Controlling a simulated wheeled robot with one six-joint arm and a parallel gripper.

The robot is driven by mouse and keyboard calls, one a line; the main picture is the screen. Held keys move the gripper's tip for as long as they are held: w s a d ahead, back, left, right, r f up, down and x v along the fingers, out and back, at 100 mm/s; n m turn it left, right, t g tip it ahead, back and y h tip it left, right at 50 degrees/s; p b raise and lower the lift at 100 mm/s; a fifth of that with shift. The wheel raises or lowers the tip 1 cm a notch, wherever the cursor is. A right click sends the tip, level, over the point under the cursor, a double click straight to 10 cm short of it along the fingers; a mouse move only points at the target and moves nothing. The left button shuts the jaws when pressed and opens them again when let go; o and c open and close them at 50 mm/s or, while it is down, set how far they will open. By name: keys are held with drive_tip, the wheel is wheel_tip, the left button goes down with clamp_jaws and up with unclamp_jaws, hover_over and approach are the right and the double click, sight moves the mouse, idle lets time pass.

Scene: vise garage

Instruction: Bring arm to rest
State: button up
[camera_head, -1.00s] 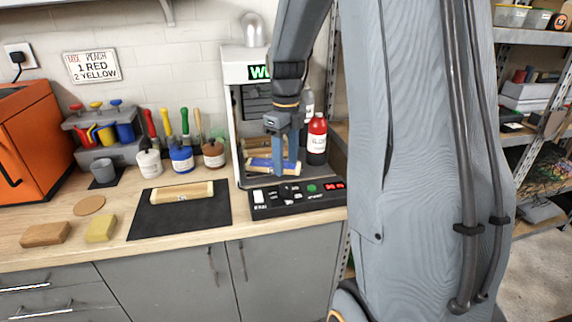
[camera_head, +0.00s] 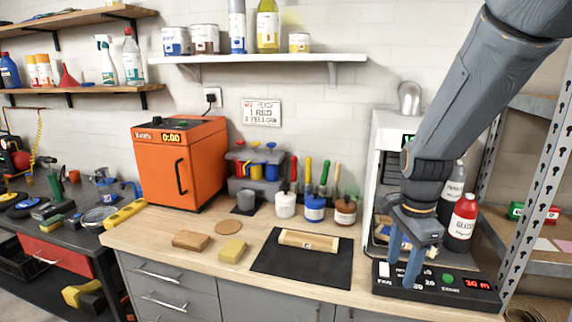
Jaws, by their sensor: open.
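My gripper (camera_head: 404,262) hangs at the right end of the wooden bench, its two blue fingers apart with nothing seen between them. It points down in front of the white machine (camera_head: 385,150), just above or over the black control panel (camera_head: 436,287); I cannot tell whether it touches the panel. My arm comes down from the upper right and hides part of the machine and whatever is inside it.
A red bottle (camera_head: 463,222) stands close to the right of my gripper. A light wooden piece (camera_head: 308,240) lies on the black mat (camera_head: 290,262). An orange oven (camera_head: 178,163), paint jars (camera_head: 314,208) and a white shelf (camera_head: 270,58) are further left. The bench front is mostly clear.

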drive_tip(key=s+a+f+n, duration=0.2)
drive_tip(key=s+a+n, duration=0.4)
drive_tip(key=n, duration=1)
drive_tip(key=s, duration=0.3)
drive_tip(key=shift+s+a+f+t, duration=0.2)
drive_tip(key=shift+a+f+t, duration=0.2)
